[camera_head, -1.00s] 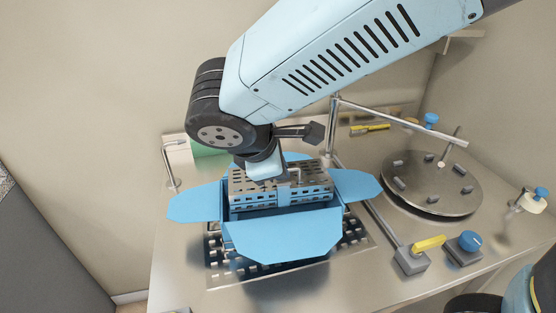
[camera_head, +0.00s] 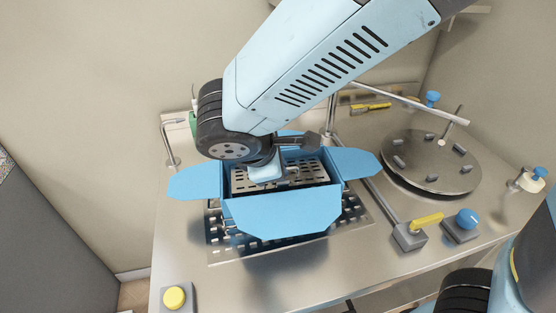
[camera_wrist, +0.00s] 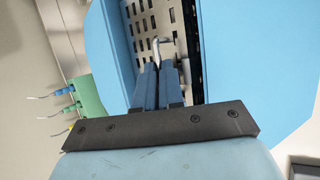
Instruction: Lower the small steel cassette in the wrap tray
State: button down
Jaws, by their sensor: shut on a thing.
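The small steel cassette (camera_head: 312,173) is a perforated metal box; it sits down inside the blue wrap tray (camera_head: 285,213), with its top showing below the tray rim. The tray's side flaps are spread outward. My gripper (camera_wrist: 158,68) is shut on the cassette's handle (camera_wrist: 156,44) in the wrist view. The cassette's slotted top (camera_wrist: 136,25) shows there beside the tray's blue wall (camera_wrist: 110,55). In the head view my wrist hides the cassette's left back part. Whether its underside touches the tray floor is hidden.
The tray stands over a perforated grate (camera_head: 354,212) in the steel bench. A round steel plate (camera_head: 430,165) with several studs lies at right. A yellow lever (camera_head: 427,220), a blue knob (camera_head: 467,218) and a thin steel rail (camera_head: 415,106) are near. A yellow button (camera_head: 174,297) is front left.

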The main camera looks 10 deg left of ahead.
jog(key=shift+f, duration=1.2)
jog(key=c, duration=1.2)
grip_release()
jog(key=shift+r, duration=5)
